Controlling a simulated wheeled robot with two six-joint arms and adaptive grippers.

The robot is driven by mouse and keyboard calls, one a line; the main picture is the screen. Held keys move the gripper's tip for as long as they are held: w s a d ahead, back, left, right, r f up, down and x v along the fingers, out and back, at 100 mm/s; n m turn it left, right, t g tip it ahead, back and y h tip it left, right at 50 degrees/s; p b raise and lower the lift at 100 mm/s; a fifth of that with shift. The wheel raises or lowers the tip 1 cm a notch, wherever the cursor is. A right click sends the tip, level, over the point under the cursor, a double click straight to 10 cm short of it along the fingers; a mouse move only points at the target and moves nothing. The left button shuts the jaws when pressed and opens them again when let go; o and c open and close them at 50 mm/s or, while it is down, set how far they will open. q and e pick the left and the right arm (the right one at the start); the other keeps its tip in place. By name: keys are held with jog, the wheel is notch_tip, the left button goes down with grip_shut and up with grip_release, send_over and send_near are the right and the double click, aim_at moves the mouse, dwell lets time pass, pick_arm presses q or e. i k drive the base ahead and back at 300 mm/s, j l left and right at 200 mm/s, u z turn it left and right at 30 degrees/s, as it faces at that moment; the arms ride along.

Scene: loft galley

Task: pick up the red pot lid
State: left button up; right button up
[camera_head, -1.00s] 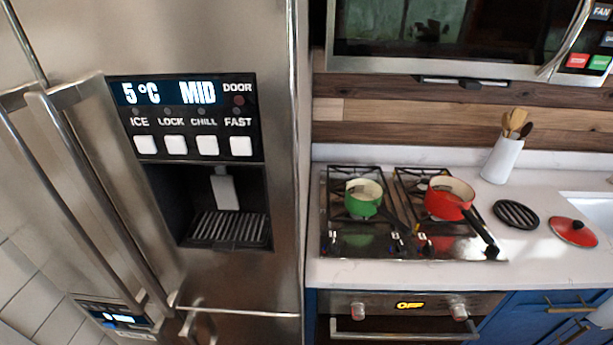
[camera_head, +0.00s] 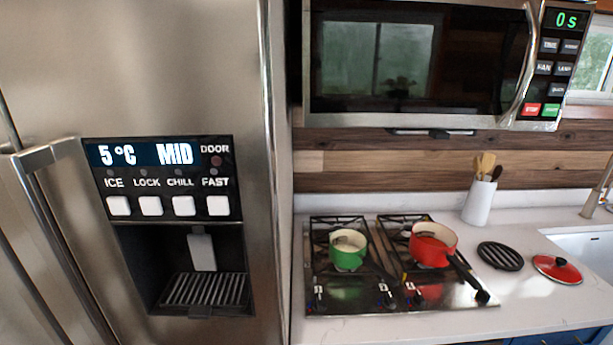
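The red pot lid (camera_head: 557,269) lies on the white counter at the right, between a black round trivet and the sink. It has a dark knob on top and a pale rim. Neither of my grippers shows in the head view, so nothing is seen touching the lid.
A green pot (camera_head: 348,251) and a red pot (camera_head: 432,245) stand on the stove (camera_head: 345,291). A black trivet (camera_head: 500,256) and a white utensil holder (camera_head: 479,203) are nearby. The sink (camera_head: 588,247) is at the right. A microwave (camera_head: 415,62) hangs above; the fridge (camera_head: 268,120) fills the left.

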aim_at(557, 268)
jog(key=z, duration=1.8)
jog(key=i+l+u, duration=0.1)
jog(key=u, duration=0.25)
jog(key=i+l+u, duration=0.1)
jog(key=u, duration=0.3)
jog(key=l+u, duration=0.35)
jog(key=i+l+u, duration=0.2)
jog(key=l, duration=0.75)
jog(key=i+l+u, duration=0.2)
jog(key=l, duration=0.8)
jog(key=l+u, duration=0.15)
jog(key=l, duration=0.85)
